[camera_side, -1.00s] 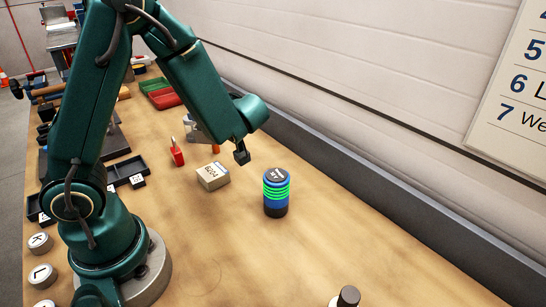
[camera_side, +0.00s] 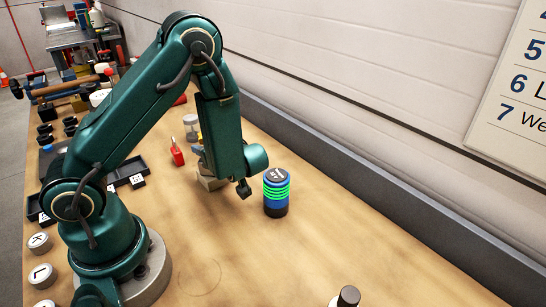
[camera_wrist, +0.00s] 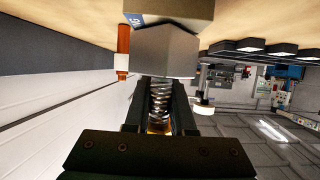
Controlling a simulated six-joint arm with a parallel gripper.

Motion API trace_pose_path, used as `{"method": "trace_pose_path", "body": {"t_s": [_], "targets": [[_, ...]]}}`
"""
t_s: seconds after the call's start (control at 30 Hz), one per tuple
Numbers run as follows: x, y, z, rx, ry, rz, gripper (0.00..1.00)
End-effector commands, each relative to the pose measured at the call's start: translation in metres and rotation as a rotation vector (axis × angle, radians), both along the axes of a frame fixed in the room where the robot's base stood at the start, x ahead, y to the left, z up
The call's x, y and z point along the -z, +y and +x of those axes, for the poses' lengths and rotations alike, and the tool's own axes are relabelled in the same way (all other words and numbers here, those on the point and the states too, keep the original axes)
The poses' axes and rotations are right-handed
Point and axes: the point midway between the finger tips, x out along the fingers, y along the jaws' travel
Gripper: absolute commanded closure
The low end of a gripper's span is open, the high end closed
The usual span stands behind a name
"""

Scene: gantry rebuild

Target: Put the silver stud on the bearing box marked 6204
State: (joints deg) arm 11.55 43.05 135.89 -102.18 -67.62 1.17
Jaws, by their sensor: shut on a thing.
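My gripper (camera_wrist: 160,97) is shut on the silver stud (camera_wrist: 160,91), whose threads show between the jaws in the wrist view. A grey hexagonal part beyond the threads looks like the stud's head. The wrist picture is upside down, with the bench at the top. The tan bearing box (camera_wrist: 178,8) shows at the top edge with a blue mark; the head overlaps it in the picture, and I cannot tell whether they touch. In the side view the box (camera_side: 208,181) is mostly hidden behind my arm, its number covered. The jaws and stud cannot be made out there.
A blue-and-black can with green bands (camera_side: 276,192) stands close right of my wrist. A red padlock-like item (camera_side: 177,152) and a pale jar (camera_side: 190,121) stand beyond the box. Dark trays (camera_side: 128,173) lie left. The bench front right is mostly clear.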

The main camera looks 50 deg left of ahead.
Motion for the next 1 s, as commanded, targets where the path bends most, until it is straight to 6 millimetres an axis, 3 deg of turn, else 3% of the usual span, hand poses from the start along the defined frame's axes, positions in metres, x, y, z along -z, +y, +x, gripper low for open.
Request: {"method": "trace_pose_path", "body": {"t_s": [0.27, 0.3, 0.33, 0.37, 0.77, 1.0], "targets": [[0.003, 0.0, 0.0, 0.001, 0.001, 0.002, 1.0], [0.003, 0.0, 0.0, 0.001, 0.0, 0.0, 0.62], [0.003, 0.0, 0.0, 0.001, 0.0, 0.0, 0.51], [0.003, 0.0, 0.0, 0.001, 0.0, 0.0, 0.47], [-0.001, 0.0, 0.0, 0.0, -0.002, 0.0, 0.47], [-0.013, -0.03, 0.002, 0.009, -0.005, 0.0, 0.47]]}}
